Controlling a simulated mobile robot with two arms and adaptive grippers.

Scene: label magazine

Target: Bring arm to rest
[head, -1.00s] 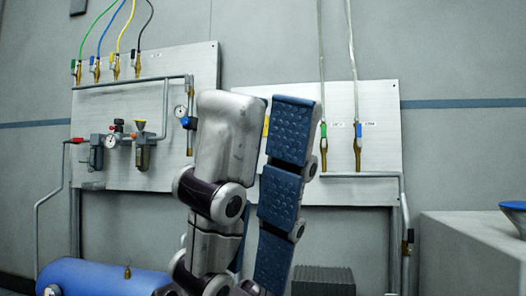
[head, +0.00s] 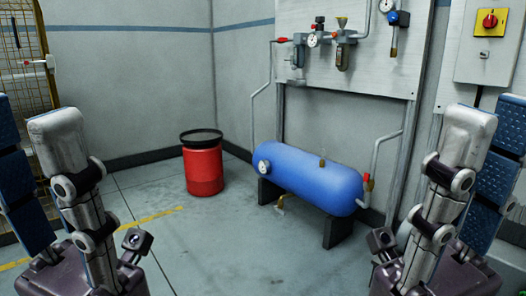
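My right gripper (head: 490,118) stands upright at the right side of the head view. Its silver-backed finger and blue-padded finger point up and are spread apart, with nothing seen between them. My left gripper (head: 28,122) stands upright at the left edge in a similar pose, its blue-padded finger partly cut off by the frame. It also looks open and empty. Both grippers are in the foreground, and most of both arms is out of view.
A blue tank (head: 310,180) on dark feet stands by the wall. A red drum (head: 203,170) with a dark rim is left of it. A wall panel (head: 395,75) carries gauges and valves. A switch box (head: 485,50) is upper right, a yellow mesh fence (head: 22,60) upper left. The middle floor is clear.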

